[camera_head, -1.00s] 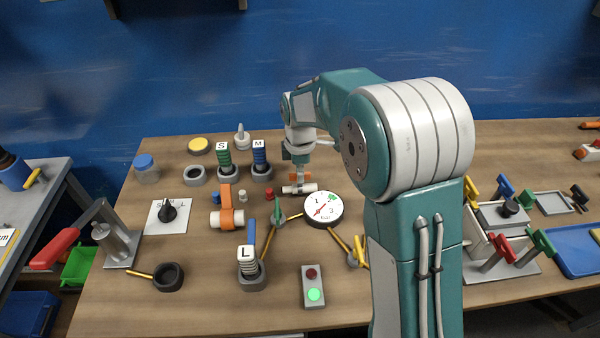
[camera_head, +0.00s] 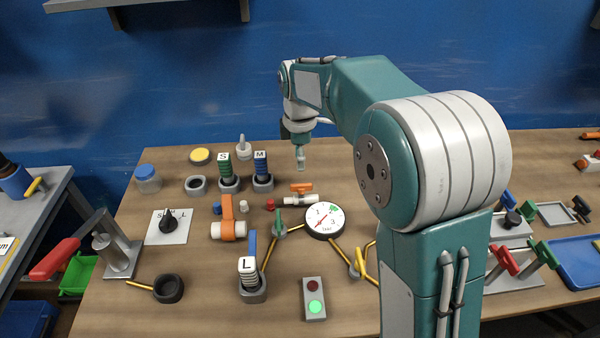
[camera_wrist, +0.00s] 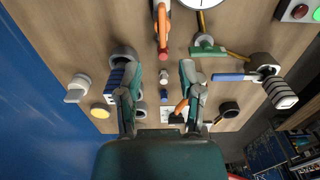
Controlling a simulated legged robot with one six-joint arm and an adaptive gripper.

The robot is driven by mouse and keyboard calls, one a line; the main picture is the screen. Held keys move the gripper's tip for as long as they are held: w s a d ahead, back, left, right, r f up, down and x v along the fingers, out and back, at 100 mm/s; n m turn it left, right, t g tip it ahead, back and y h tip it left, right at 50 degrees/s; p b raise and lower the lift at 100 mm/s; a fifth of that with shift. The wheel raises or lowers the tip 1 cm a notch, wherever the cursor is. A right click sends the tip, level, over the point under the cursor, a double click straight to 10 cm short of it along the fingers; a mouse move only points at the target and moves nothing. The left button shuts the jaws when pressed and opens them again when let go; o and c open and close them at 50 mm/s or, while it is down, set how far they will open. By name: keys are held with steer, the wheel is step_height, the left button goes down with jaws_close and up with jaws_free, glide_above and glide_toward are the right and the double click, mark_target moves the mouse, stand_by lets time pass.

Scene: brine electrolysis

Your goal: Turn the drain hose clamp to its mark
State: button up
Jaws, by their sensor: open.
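Two orange-handled fittings could be the hose clamp; I cannot tell which, and no mark is readable. A small orange handle (camera_head: 301,187) sits over a short white tube (camera_head: 300,200), roughly in line with it. It also shows at the top of the wrist view (camera_wrist: 161,18). A larger orange lever (camera_head: 228,215) stands across a white tube (camera_head: 222,230) further left. My gripper (camera_head: 300,160) is open and empty, pointing down above and behind the small orange handle, apart from it. In the wrist view my gripper's two fingers (camera_wrist: 160,78) are spread wide.
A gauge (camera_head: 324,220) and a green-handled valve (camera_head: 280,226) are close by. Small red (camera_head: 270,204) and white (camera_head: 243,206) pegs stand left of the small tube. Labelled S (camera_head: 225,168) and M (camera_head: 261,168) stacks stand behind left. The blue wall rises behind the bench.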

step_height(320, 180, up, 3)
stand_by(0.5)
steer(key=s+d+r+m+t, duration=0.1)
steer(key=s+d+r+m, duration=0.3)
steer(key=s, duration=0.3)
steer(key=s+d+r+m+t, duration=0.2)
steer(key=s+d+r+m, duration=0.1)
steer(key=s+m, duration=0.3)
steer(key=s+d+f+m+t, duration=0.1)
steer(key=s+d+m, duration=0.1)
steer(key=s+m, duration=0.2)
steer(key=s+d+f+m+t, duration=0.1)
steer(key=s+m, duration=0.3)
steer(key=s, duration=0.6)
steer(key=shift+s+d+f+t, duration=0.2)
steer(key=shift+d+f+t, duration=0.15)
steer(key=shift+f, duration=0.4)
